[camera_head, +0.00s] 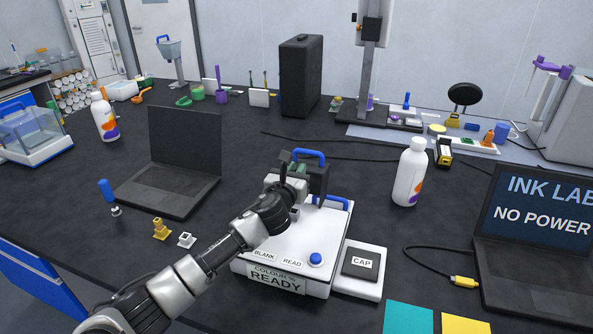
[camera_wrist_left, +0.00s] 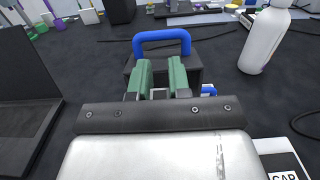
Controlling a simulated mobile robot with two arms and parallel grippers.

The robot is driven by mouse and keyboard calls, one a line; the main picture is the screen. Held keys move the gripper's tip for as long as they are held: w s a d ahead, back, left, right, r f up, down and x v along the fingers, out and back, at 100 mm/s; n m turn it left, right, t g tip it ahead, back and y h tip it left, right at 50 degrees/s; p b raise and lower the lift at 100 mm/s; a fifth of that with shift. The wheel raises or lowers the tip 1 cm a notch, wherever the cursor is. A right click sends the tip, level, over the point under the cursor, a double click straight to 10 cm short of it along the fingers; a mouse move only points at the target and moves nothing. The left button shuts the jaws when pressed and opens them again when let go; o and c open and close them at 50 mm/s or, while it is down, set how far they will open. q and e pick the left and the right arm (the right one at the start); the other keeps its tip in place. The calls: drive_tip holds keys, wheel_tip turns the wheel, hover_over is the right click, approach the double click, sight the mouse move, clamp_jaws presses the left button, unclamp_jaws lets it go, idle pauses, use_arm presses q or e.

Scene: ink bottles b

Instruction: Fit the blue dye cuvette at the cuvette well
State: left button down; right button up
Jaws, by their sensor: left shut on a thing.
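My left gripper (camera_head: 293,172) is over the back of the white colour reader (camera_head: 245,262). Its green fingertips, also in the left wrist view (camera_wrist_left: 161,78), are shut on a narrow thing. That thing is almost wholly hidden between the fingers, and I cannot make out its colour. A dark block with a blue loop handle (camera_head: 310,155) is right at the fingertips; the loop also stands beyond them in the wrist view (camera_wrist_left: 161,37). I cannot tell whether the block touches them. The cuvette well's opening is hidden, and I cannot pick out the blue dye cuvette. My right gripper is not in view.
A pad marked CAP (camera_head: 361,263) adjoins the reader's right side. A white bottle (camera_head: 410,172) stands behind it. A dark laptop (camera_head: 165,185), a blue-handled tool (camera_head: 107,191) and a yellow piece (camera_head: 161,228) are to the left. A yellow-plugged cable (camera_head: 463,281) lies at right.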

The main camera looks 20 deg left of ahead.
use_arm(q)
wheel_tip(320, 180, down, 5)
drive_tip(key=b, duration=0.3)
use_arm(e)
drive_tip(key=f, duration=0.2)
drive_tip(key=s+d+f, duration=0.1)
drive_tip(key=shift+f, duration=0.15)
drive_tip(key=shift+a, duration=0.3)
drive_tip(key=shift+r, duration=0.2)
drive_tip(key=shift+d, duration=0.25)
use_arm(q)
drive_tip(key=shift+p, duration=0.5)
use_arm(e)
drive_tip(key=shift+r, duration=0.4)
use_arm(q)
drive_tip(key=shift+f+b, duration=1.45)
drive_tip(key=shift+f, duration=0.4)
use_arm(e)
drive_tip(key=shift+a+f, duration=0.1)
drive_tip(key=shift+f, duration=1.35)
